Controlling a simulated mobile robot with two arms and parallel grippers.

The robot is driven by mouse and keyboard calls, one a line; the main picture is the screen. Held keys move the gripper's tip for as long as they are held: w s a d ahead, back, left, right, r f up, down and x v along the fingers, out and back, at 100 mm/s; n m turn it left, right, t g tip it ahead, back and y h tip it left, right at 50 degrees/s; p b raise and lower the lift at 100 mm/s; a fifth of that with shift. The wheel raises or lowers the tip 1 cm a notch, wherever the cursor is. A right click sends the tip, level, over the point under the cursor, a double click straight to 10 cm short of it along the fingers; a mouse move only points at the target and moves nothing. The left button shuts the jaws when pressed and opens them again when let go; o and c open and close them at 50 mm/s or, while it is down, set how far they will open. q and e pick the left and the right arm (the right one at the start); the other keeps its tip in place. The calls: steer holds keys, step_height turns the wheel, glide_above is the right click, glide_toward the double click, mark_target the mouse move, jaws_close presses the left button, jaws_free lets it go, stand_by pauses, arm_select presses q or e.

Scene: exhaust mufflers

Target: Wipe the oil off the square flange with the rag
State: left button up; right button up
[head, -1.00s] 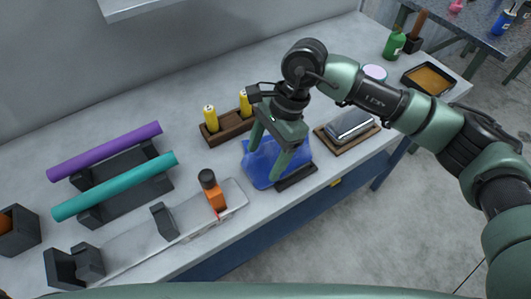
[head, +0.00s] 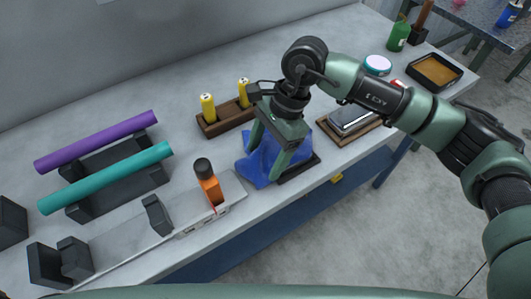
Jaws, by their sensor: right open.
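The blue rag (head: 262,168) lies rumpled near the front edge of the workbench, partly over a dark flat tray (head: 299,168). My right gripper (head: 262,165) points down over the rag, its two green fingers apart, with blue cloth showing between and around them. The fingertips are at the rag; I cannot tell whether they touch it. I cannot make out a square flange or any oil on one. My left gripper is not in view.
A silver block (head: 350,120) sits on a wooden board right of the gripper. Yellow cylinders stand in a wooden rack (head: 226,120) behind. An orange clamp (head: 209,187) stands on a metal fixture at left. Purple (head: 97,141) and teal (head: 105,178) tubes rest on dark cradles.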

steer(key=shift+c, duration=0.7)
steer(key=shift+f, duration=0.1)
jaws_close()
